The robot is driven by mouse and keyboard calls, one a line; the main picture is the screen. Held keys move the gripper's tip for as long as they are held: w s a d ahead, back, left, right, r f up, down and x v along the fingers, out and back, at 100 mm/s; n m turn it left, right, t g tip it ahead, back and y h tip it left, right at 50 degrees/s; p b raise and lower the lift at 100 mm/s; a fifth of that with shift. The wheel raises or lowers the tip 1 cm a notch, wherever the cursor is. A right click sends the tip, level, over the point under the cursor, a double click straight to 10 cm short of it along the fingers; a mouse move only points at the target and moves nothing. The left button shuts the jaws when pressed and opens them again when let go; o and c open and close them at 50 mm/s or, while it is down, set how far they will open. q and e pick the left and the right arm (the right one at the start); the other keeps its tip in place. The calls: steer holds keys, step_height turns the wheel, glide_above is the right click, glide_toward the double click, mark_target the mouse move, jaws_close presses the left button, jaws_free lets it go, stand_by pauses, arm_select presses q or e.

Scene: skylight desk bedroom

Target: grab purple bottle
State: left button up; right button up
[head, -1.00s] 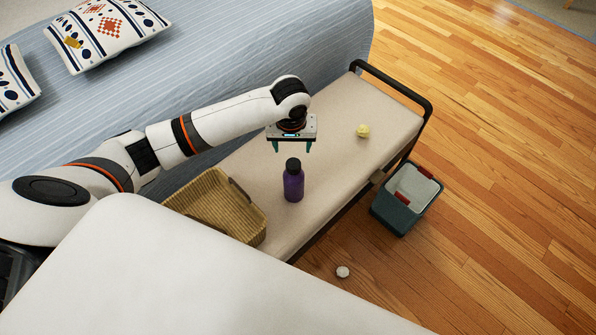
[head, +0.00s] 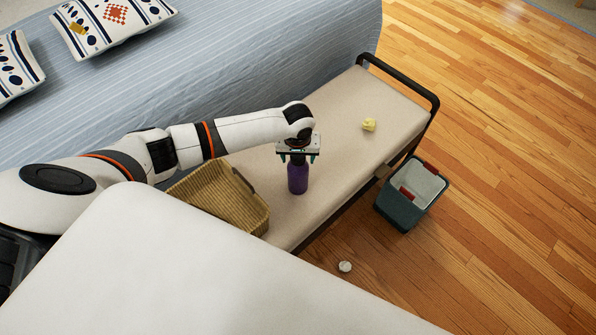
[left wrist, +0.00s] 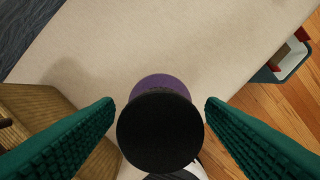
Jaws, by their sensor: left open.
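The purple bottle (head: 298,179) stands upright on the cream bench. Its black cap is mostly hidden behind my gripper in the head view. My left gripper (head: 298,157) is open, pointing down, right over the bottle's top. In the left wrist view the black cap (left wrist: 158,131) and a strip of the purple bottle (left wrist: 160,83) lie between the two green fingers of the left gripper (left wrist: 158,120). A gap shows on each side of the cap, so the fingers are not closed on it. My right gripper is not in view.
A woven basket (head: 262,226) sits on the bench (head: 345,150) left of the bottle. A teal bin (head: 400,211) and a small pale ball (head: 345,266) are on the floor. A bed is behind.

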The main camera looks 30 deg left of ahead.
arm_select(q)
steer(key=shift+r, duration=0.1)
jaws_close()
